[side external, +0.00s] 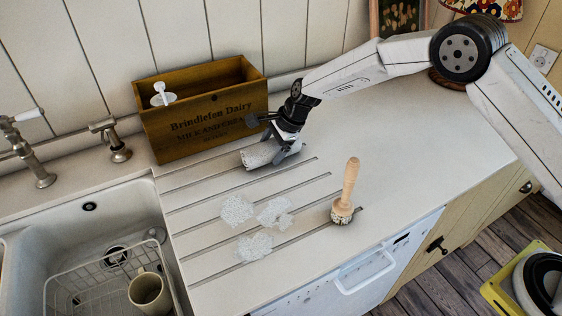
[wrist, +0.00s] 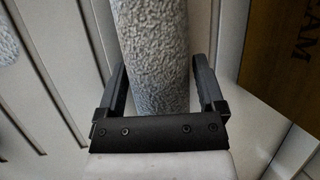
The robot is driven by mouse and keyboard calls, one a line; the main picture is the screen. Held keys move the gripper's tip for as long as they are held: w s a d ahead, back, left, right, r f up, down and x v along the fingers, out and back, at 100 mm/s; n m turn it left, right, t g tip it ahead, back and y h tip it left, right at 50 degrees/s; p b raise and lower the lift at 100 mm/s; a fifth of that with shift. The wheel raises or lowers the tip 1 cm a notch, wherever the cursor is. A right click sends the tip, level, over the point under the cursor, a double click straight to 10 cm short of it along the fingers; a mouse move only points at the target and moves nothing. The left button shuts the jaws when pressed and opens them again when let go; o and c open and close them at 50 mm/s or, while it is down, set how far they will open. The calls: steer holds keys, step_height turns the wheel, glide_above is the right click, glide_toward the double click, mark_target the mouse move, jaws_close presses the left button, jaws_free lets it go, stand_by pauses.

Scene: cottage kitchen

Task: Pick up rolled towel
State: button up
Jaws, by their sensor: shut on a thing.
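The rolled towel (side external: 262,155) is a pale, textured cylinder on the grooved counter, in front of the wooden crate. My gripper (side external: 278,150) is above it with its fingers down around it. In the wrist view the rolled towel (wrist: 152,50) lies between the two dark fingers of my gripper (wrist: 160,90), which are shut on it. The towel's far end runs out of the top of the wrist view. In the side view the fingers partly cover its right end. I cannot tell whether it touches the counter.
The wooden crate (side external: 205,128) stands close behind, with a white object (side external: 162,95) at its left; its side shows in the wrist view (wrist: 285,60). Crumpled clear pieces (side external: 272,212) and a wooden-handled brush (side external: 348,188) are in front. The sink (side external: 30,225) is left. The counter's right is clear.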

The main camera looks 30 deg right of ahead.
steer(key=shift+r, duration=0.1)
steer(key=shift+r, duration=0.7)
steer(key=s+d+r, duration=0.3)
steer(key=s+r, duration=0.8)
steer(key=s, duration=0.2)
steer(key=shift+s+d+r, duration=0.2)
steer(key=shift+s+d, duration=0.05)
steer(key=shift+d, duration=0.15)
steer(key=shift+a, duration=0.1)
stand_by(0.3)
steer(key=s+a+f+n+g+h, duration=0.1)
steer(key=s+a+f+n+g, duration=0.1)
steer(key=n, duration=0.7)
steer(key=s+a+f+n+g+h, duration=0.1)
steer(key=s+a+f+n+g, duration=0.2)
steer(key=s+a+n+g, duration=0.2)
steer(key=shift+s+a+n, duration=0.55)
steer(key=shift+s+n, duration=1.25)
steer(key=shift+n, duration=0.2)
